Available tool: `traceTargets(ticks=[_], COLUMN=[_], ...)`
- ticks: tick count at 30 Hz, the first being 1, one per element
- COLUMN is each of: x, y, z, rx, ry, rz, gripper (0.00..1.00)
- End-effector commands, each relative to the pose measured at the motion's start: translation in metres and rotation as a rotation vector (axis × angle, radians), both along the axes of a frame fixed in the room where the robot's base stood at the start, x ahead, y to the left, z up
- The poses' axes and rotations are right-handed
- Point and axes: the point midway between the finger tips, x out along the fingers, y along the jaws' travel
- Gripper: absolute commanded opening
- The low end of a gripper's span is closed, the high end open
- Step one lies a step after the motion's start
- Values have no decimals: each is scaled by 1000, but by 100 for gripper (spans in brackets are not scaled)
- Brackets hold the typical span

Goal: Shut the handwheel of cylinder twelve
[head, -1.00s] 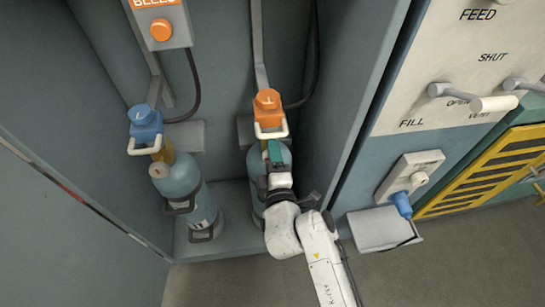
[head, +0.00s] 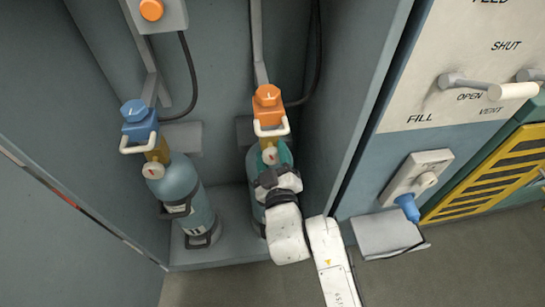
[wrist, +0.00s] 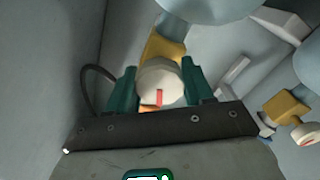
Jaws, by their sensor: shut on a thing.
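Two blue-grey cylinders stand in the cabinet. The right cylinder (head: 257,195) has an orange-topped fitting (head: 268,97) and a white handwheel (head: 270,156) below it; its label is hidden by my arm. My gripper (head: 270,160) is at this handwheel. In the wrist view my gripper (wrist: 160,88) has its green fingers on both sides of the white handwheel (wrist: 159,80), shut on it. A red mark on the wheel's face runs up and down in that view. The left cylinder (head: 178,182) has a blue-topped fitting (head: 138,117) and its own white handwheel (head: 154,170).
The cabinet's right wall (head: 352,110) is close beside my arm. Further right is a panel (head: 440,90) with levers, a socket with a blue plug (head: 408,207), and a grey box (head: 385,234). An orange button (head: 151,9) is at the upper left.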

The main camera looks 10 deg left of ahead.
Motion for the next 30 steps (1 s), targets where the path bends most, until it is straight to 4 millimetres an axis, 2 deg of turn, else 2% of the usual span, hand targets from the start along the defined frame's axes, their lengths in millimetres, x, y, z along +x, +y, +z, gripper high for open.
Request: traceTargets(ticks=[1, 13, 30], x=[-4, -3, -2], y=[6, 5, 4], z=[-2, 0, 2], rx=[24, 159, 191], ry=[10, 46, 51], rz=[12, 10, 9], gripper=[21, 21, 21])
